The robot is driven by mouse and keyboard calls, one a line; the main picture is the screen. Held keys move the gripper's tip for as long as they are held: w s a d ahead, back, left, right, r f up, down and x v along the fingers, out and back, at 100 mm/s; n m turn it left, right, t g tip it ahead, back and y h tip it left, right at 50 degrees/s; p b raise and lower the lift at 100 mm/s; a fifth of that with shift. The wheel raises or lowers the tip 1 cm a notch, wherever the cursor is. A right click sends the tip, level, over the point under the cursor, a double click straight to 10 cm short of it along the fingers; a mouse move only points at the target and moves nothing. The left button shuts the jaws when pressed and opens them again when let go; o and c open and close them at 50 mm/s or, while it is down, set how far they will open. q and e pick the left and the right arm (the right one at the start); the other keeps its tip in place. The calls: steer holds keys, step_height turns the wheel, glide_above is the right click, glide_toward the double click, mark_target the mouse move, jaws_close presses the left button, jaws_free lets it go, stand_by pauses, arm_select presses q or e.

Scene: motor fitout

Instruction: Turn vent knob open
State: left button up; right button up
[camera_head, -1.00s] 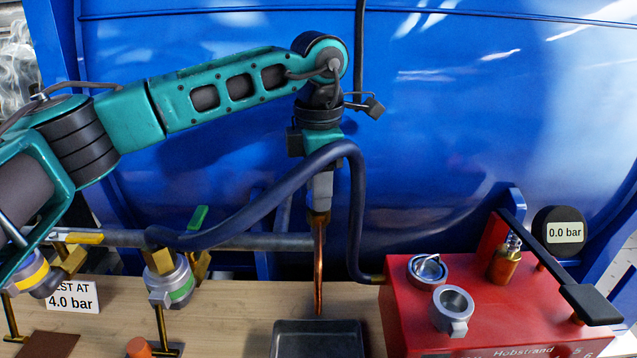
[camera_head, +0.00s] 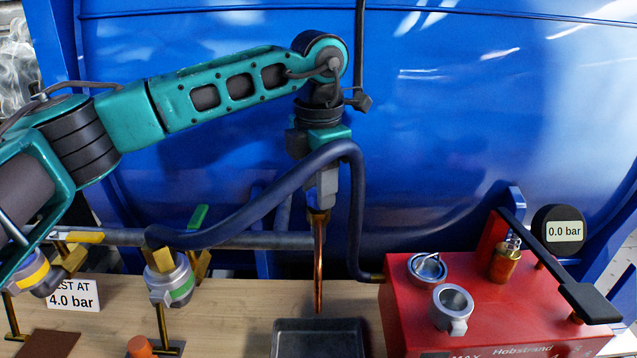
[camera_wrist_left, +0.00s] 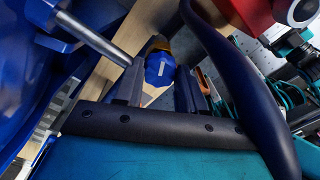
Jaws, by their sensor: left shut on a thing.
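The vent knob (camera_wrist_left: 160,70) is a blue faceted cap with a white mark, seen between the fingers in the left wrist view. In the head view my left gripper (camera_head: 320,200) points straight down and hides the knob. It is shut on the knob at the top of a brass fitting (camera_head: 318,216). A copper pipe (camera_head: 319,268) hangs down from that fitting, above a dark tray (camera_head: 320,325). My right gripper is not in view.
A dark blue hose (camera_head: 260,207) arches close around my left gripper to the red pump box (camera_head: 490,325). A gauge (camera_head: 562,231) reads 0.0 bar. The blue tank (camera_head: 460,110) stands behind. Hose couplings (camera_head: 168,278) are at left.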

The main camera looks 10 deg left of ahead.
arm_select(q)
steer(key=o, duration=1.1)
steer(key=shift+c, duration=0.2)
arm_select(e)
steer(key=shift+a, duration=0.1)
arm_select(q)
step_height(320, 180, up, 13)
steer(key=p, duration=0.1)
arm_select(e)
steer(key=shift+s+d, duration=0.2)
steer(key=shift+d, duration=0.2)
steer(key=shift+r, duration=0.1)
